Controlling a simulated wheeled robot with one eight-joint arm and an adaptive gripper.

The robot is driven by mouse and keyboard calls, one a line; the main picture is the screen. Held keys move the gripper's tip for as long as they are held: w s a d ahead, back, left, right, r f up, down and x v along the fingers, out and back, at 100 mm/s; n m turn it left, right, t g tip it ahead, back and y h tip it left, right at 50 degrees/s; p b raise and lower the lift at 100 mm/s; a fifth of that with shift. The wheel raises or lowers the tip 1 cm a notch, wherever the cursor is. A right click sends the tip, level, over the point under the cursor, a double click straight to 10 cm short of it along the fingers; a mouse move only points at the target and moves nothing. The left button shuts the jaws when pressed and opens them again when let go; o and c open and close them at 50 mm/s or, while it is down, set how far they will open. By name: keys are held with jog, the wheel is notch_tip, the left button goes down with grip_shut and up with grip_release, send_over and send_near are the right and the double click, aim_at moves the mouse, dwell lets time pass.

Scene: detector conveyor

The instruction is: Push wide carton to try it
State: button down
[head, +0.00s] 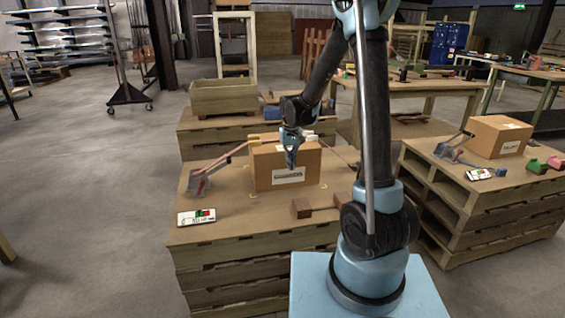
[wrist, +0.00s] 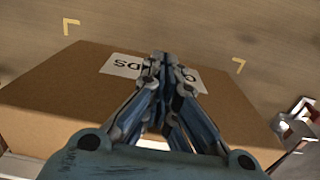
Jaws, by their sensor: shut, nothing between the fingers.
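A wide brown carton (head: 262,172) with a white label stands on the near pallet stack (head: 240,232). My gripper (head: 291,163) is shut and empty, pointing down right at the carton's labelled front side in the head view. In the wrist view the gripper (wrist: 161,58) is in front of the carton (wrist: 60,95) and covers part of its label. I cannot tell whether the fingertips touch the carton. Light corner marks (wrist: 71,26) show on the wooden top near the carton's labelled side.
A grey device with a reddish arm (head: 200,183) stands left of the carton. A white card with red and green marks (head: 196,217) lies at the front left, and brown blocks (head: 302,208) at the front. Another carton (head: 497,137) stands on the right pallet stack.

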jog(key=shift+w+a+r, duration=0.1)
jog(key=shift+w+a, duration=0.05)
jog(key=shift+w, duration=0.4)
dwell(1.8)
jog(key=shift+s, duration=0.2)
notch_tip(320, 180, up, 10)
jog(key=s, duration=0.2)
jog(key=shift+s+d, duration=0.25)
jog(key=shift+d, duration=0.15)
dwell(1.1)
